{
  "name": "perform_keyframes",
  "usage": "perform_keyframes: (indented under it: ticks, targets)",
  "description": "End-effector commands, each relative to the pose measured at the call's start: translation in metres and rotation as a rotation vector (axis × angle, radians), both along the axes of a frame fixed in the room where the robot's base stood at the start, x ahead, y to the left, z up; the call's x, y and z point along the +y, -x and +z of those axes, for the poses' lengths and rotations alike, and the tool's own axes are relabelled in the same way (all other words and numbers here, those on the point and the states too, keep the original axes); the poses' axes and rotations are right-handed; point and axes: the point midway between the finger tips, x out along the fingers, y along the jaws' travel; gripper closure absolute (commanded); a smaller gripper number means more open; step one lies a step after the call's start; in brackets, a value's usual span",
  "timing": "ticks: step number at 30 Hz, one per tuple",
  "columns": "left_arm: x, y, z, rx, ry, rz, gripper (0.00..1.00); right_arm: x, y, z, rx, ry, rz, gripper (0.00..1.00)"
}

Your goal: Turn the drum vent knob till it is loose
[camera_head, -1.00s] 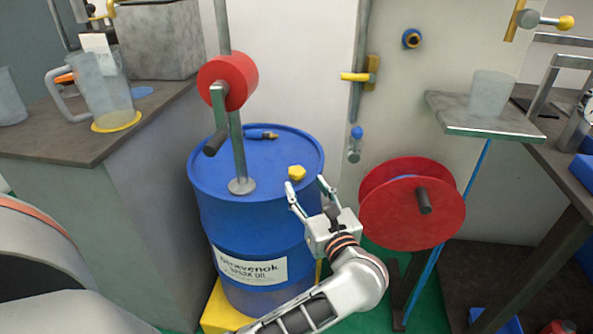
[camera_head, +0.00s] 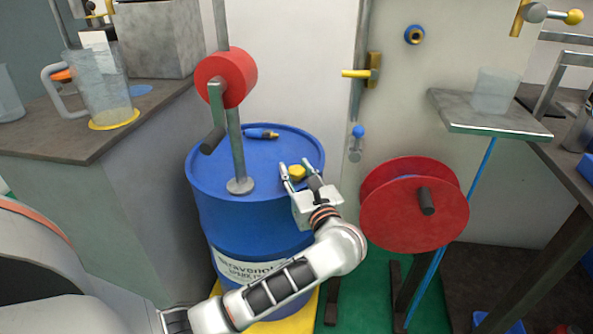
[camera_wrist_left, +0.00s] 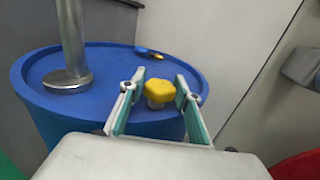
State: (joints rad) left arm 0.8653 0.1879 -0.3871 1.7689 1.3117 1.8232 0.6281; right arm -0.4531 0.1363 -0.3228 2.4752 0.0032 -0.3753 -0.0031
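The yellow drum vent knob (camera_head: 297,172) stands on the top of the blue drum (camera_head: 240,215), near its right rim. My left gripper (camera_head: 296,167) is at the knob, with one finger on each side of it. In the left wrist view the knob (camera_wrist_left: 160,92) sits between the two fingers (camera_wrist_left: 157,90), with a small gap showing at the left finger; whether the right finger touches it is hard to tell. The gripper is open. My right gripper is not in view.
A grey post (camera_head: 237,150) with a red roller (camera_head: 226,79) and crank rises from the drum top. A blue-and-orange piece (camera_head: 261,134) lies behind the knob. A red reel (camera_head: 414,205) stands close right of my left arm. Free wall lies behind the drum.

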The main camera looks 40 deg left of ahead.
Motion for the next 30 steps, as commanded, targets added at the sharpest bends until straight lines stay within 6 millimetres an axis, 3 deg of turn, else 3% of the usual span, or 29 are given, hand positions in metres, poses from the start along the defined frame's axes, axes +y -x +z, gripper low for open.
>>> perform_keyframes:
  ticks: [1, 2, 10, 18, 30]
  targets:
    - [0.0, 0.0, 0.0, 0.0, 0.0, 0.0, 0.85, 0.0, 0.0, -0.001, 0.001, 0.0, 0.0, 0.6]
    - [0.0, 0.0, 0.0, 0.0, 0.0, 0.0, 0.93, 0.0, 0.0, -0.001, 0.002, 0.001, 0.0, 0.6]
    - [0.0, 0.0, -0.001, -0.002, 0.003, 0.03, 0.93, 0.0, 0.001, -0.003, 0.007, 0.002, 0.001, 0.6]
    - [0.0, -0.001, -0.002, 0.0, 0.006, 0.186, 0.92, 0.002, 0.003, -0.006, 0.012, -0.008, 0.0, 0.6]
    - [0.0, 0.0, 0.0, 0.0, 0.0, 0.262, 0.92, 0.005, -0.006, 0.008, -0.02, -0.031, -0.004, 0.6]
